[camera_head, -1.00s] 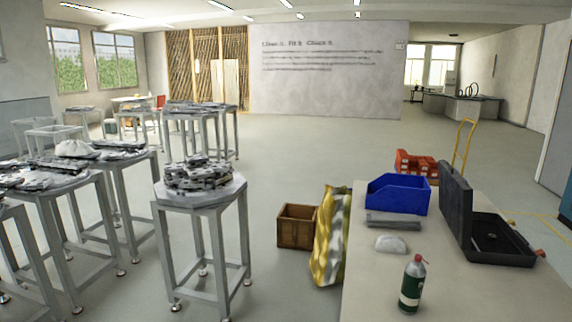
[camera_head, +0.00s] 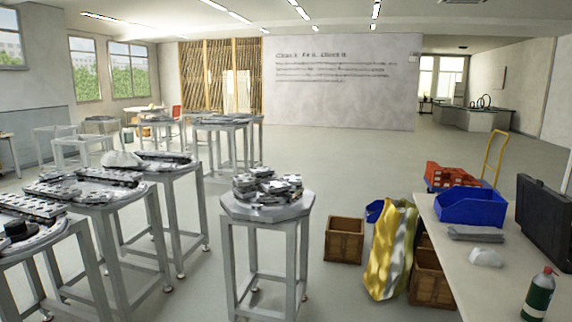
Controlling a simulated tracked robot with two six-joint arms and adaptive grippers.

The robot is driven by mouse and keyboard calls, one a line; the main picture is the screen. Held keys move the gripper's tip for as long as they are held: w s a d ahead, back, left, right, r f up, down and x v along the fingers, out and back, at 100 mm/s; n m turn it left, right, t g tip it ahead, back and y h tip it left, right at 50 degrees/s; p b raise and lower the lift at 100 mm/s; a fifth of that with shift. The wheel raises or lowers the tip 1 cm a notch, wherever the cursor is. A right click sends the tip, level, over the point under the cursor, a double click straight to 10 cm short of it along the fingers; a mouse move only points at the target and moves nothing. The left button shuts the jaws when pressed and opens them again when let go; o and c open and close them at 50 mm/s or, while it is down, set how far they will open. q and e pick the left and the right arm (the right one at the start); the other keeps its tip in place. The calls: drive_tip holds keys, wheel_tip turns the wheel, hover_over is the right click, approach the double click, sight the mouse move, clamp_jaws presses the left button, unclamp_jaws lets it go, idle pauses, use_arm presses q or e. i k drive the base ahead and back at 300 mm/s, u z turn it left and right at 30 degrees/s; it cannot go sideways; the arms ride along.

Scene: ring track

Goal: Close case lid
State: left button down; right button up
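The black case (camera_head: 545,215) stands on the table at the right edge of the head view. Its lid is upright, so the case is open. The lower half is almost wholly cut off by the picture's edge. Neither of my grippers shows in this view.
The pale table (camera_head: 468,262) at right also bears a blue bin (camera_head: 471,207), a grey flat piece (camera_head: 475,233), a whitish lump (camera_head: 486,257) and a green bottle (camera_head: 538,296). A yellow-silver bag (camera_head: 391,250) and wooden crates (camera_head: 344,240) stand beside it. Several grey stools (camera_head: 266,212) fill the left. Open floor lies beyond.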

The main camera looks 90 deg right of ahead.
sight(545, 213)
drive_tip(key=u, duration=0.45)
drive_tip(key=i, duration=0.4)
drive_tip(key=z, duration=1.8)
drive_tip(key=i, duration=0.15)
drive_tip(key=z, duration=1.95)
drive_tip(key=i, duration=0.3)
drive_tip(key=z, duration=1.75)
drive_tip(key=k, duration=0.6)
drive_tip(key=z, duration=0.5)
drive_tip(key=i, duration=1.65)
drive_tip(key=u, duration=0.55)
